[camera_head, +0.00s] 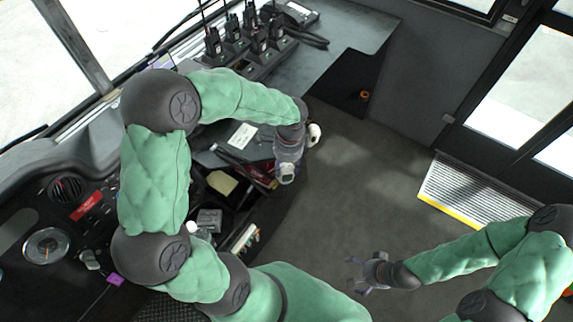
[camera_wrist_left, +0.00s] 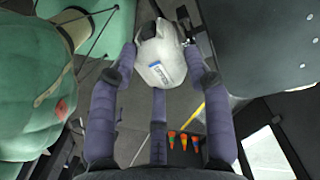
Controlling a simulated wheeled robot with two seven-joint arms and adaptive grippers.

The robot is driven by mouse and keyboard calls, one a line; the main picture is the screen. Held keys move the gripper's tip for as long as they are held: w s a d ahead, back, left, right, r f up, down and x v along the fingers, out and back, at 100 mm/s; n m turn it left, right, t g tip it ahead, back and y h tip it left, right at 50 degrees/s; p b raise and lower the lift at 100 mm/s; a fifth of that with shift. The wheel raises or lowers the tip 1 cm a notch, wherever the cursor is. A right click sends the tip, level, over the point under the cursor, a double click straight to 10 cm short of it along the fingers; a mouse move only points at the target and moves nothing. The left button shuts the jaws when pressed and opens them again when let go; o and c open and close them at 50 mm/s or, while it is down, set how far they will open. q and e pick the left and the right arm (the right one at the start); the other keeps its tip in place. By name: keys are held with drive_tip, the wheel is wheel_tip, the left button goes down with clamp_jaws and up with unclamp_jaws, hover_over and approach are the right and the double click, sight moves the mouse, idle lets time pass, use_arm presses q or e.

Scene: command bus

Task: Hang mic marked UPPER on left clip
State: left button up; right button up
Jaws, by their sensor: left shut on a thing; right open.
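My left gripper (camera_head: 286,160) is over the edge of the dark console in the head view. It is shut on a whitish mic (camera_head: 287,173), which shows at its lower end. In the left wrist view the purple fingers of my left gripper (camera_wrist_left: 160,55) close around the pale mic (camera_wrist_left: 162,72). A small blue-and-white label is on it, but I cannot read the marking. My right gripper (camera_head: 362,272) is open and empty above the floor at the lower middle. I cannot make out the left clip in either view.
Several black radios (camera_head: 236,40) stand in chargers on the counter (camera_head: 350,35) at the top. A dark cabinet with an orange round spot (camera_head: 365,95) is below it. The floor (camera_head: 350,180) is clear. A yellow-edged step (camera_head: 470,190) lies by the door at right.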

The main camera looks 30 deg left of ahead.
use_arm(q)
drive_tip(key=shift+w+a, duration=0.2)
drive_tip(key=shift+w, duration=0.1)
idle(0.7)
